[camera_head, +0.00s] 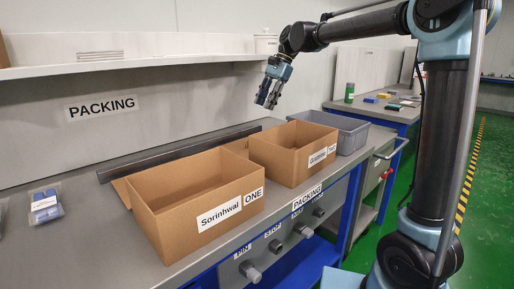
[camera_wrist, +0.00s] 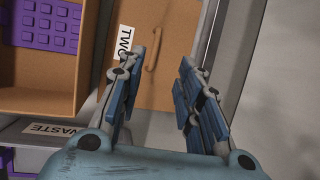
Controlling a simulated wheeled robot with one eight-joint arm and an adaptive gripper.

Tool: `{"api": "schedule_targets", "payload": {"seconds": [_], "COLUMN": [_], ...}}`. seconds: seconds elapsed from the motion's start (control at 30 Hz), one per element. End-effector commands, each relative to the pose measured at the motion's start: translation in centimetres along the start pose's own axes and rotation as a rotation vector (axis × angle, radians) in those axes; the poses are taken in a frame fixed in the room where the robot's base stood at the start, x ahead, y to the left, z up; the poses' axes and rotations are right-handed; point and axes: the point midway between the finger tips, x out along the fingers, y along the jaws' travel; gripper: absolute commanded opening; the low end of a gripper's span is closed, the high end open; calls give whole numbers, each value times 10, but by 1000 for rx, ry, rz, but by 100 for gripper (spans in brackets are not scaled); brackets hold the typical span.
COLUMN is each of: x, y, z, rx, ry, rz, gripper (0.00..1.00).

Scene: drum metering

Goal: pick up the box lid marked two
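The box lid marked two (camera_wrist: 180,30) is a flat brown panel with a white TWO label and a raised curved handle (camera_wrist: 153,48), in the wrist view at top centre. My gripper (camera_wrist: 162,68) is open, its blue-padded fingers apart and empty, with the handle showing beyond and between the fingertips. I cannot tell the height of the gap. In the head view my gripper (camera_head: 268,103) hangs in the air above and behind the boxes, pointing down. I cannot make out the lid there. The box marked TWO (camera_head: 290,160) stands open on the bench.
An open box marked ONE (camera_head: 205,205) stands in front, and a grey bin (camera_head: 352,134) at the right. A dark bar (camera_head: 175,153) runs along the wall behind. A shelf (camera_head: 130,66) is above. In the wrist view, purple items (camera_wrist: 45,25) lie in a box beside the lid.

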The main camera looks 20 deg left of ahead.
Motion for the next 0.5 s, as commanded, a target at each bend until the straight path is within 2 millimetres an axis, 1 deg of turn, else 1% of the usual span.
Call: {"api": "schedule_targets", "payload": {"seconds": [0.03, 0.2, 0.4, 0.5], "x": [8, 36, 70, 83], "y": [2, 4, 5, 5], "z": [-3, -7, -9, -9], "rx": [3, 11, 12, 13], "ry": [1, 2, 3, 3], "rz": [-1, -4, -5, -6], "gripper": [33, 33, 33, 33]}}
